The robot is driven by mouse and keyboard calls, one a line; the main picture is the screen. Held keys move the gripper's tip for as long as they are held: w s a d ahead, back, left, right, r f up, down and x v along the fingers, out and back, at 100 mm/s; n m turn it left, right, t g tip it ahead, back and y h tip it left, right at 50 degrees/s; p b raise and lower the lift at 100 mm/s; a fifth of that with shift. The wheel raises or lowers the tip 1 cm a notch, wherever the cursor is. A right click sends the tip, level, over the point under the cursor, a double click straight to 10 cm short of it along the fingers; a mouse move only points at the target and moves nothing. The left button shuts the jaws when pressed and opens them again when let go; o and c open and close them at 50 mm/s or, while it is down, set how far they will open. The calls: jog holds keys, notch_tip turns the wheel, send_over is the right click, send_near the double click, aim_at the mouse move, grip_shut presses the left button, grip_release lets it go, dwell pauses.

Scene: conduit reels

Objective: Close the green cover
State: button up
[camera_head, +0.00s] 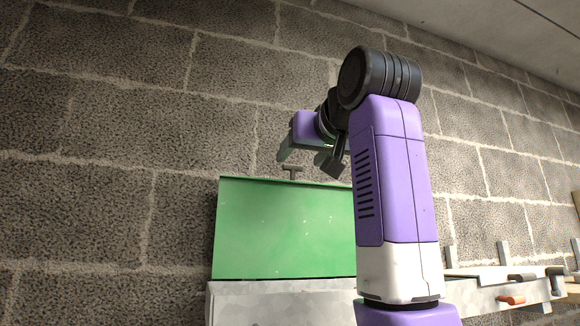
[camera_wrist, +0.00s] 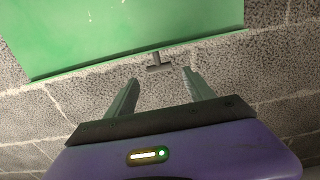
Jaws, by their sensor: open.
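The green cover (camera_head: 285,230) stands raised, close to upright, above a grey metal box (camera_head: 280,303) in the head view. A small dark T-shaped handle (camera_head: 292,171) sticks up from its top edge. In the wrist view the green cover (camera_wrist: 120,30) fills the upper part, and the handle (camera_wrist: 158,62) shows just beyond the fingertips. My gripper (camera_wrist: 158,80) is open and empty, with the handle ahead of the gap between its fingers.
A grey block wall (camera_head: 120,130) rises close behind the cover. At the right, a metal rail (camera_head: 490,298) carries several small fittings, among them an orange-handled one (camera_head: 511,299). The space left of the cover is clear.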

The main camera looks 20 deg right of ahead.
aim_at(293, 166)
jog(key=shift+w+p, duration=1.25)
jog(key=shift+w, duration=1.9)
grip_shut()
